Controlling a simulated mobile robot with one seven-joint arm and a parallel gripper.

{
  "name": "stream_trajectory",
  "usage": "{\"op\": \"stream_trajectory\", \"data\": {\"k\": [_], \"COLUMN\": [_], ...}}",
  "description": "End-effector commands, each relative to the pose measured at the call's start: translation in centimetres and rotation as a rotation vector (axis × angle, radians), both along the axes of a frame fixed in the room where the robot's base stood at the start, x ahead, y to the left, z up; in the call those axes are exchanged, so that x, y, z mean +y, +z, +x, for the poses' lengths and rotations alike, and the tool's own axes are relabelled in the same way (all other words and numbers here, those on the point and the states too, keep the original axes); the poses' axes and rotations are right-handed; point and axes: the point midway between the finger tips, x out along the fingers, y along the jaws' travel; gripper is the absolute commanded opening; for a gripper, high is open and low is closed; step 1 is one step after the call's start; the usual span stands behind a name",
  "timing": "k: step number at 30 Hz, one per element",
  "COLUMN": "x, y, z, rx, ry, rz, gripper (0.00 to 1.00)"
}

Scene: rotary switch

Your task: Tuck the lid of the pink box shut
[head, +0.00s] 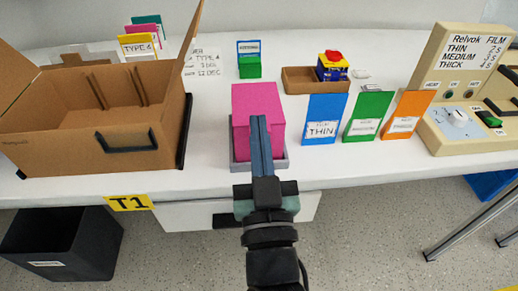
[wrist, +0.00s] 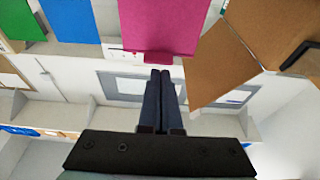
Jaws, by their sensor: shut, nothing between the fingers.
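The pink box (head: 243,103) stands upright in a grey tray (head: 285,163) near the table's front edge. In the wrist view the pink box (wrist: 163,24) is at the top, just beyond the tips of my gripper (wrist: 160,73). I cannot tell whether the tips touch it.
An open cardboard carton (head: 60,145) stands left of the pink box, flaps up. Blue (head: 321,112), green (head: 369,108) and orange (head: 407,108) card boxes stand to the right, near a beige switch panel (head: 455,65). A small cardboard tray (head: 297,80) lies behind. A dark bin (head: 65,245) is on the floor.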

Motion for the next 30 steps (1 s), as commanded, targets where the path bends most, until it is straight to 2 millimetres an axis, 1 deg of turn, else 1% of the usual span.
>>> {"op": "stream_trajectory", "data": {"k": [1,6,30], "x": [0.02,0.06,0.02], "y": [-0.91,-1.19,-1.07], "z": [0.01,0.00,0.03], "rx": [-0.016,-0.052,-0.081], "ry": [0.001,0.001,0.000], "rz": [0.000,0.000,0.000], "gripper": [0.00,0.00,0.00]}}
